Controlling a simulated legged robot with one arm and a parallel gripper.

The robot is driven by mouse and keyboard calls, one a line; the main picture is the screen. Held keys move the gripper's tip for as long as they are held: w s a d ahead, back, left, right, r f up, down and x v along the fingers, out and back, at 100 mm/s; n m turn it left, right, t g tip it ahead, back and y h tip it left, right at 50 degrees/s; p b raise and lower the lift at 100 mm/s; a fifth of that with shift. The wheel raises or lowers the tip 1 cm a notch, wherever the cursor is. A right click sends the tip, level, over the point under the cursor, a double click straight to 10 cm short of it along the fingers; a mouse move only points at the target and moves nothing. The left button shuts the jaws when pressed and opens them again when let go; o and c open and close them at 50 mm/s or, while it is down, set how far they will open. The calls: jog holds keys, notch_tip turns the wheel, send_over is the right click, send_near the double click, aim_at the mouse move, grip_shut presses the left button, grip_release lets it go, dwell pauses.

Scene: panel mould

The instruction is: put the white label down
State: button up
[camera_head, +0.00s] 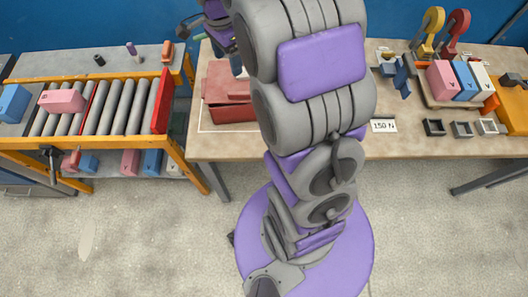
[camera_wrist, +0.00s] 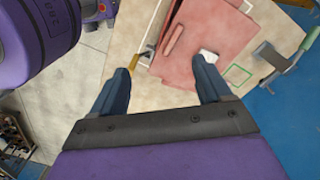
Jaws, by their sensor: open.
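A small white piece (camera_wrist: 208,54), which looks like the white label, lies on the red mould (camera_wrist: 215,25) in the wrist view, close by the tip of the right finger. I cannot tell whether the finger touches it. My gripper (camera_wrist: 161,66) is open, its two dark blue fingers wide apart over the mould's edge, with nothing visible between them. In the head view the red mould (camera_head: 222,112) sits on the table left of my arm. My arm hides most of the gripper there, and the white piece cannot be made out.
A roller conveyor (camera_head: 108,108) stands at the left. A tool with a green handle (camera_wrist: 308,38) lies right of the mould in the wrist view.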

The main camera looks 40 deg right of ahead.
jog(key=s+a+r+n, duration=0.1)
jog(key=s+a+n, duration=0.2)
jog(key=s+n, duration=0.5)
jog(key=s+a+r+n+g, duration=0.1)
jog(key=s+a+n, duration=0.3)
jog(key=s, duration=1.8)
jog(key=n, duration=0.5)
jog(key=shift+a, duration=0.25)
jog(key=shift+a+r, duration=0.1)
jog(key=shift+a, duration=0.05)
jog(key=shift+a, duration=0.3)
jog(key=shift+d, duration=0.15)
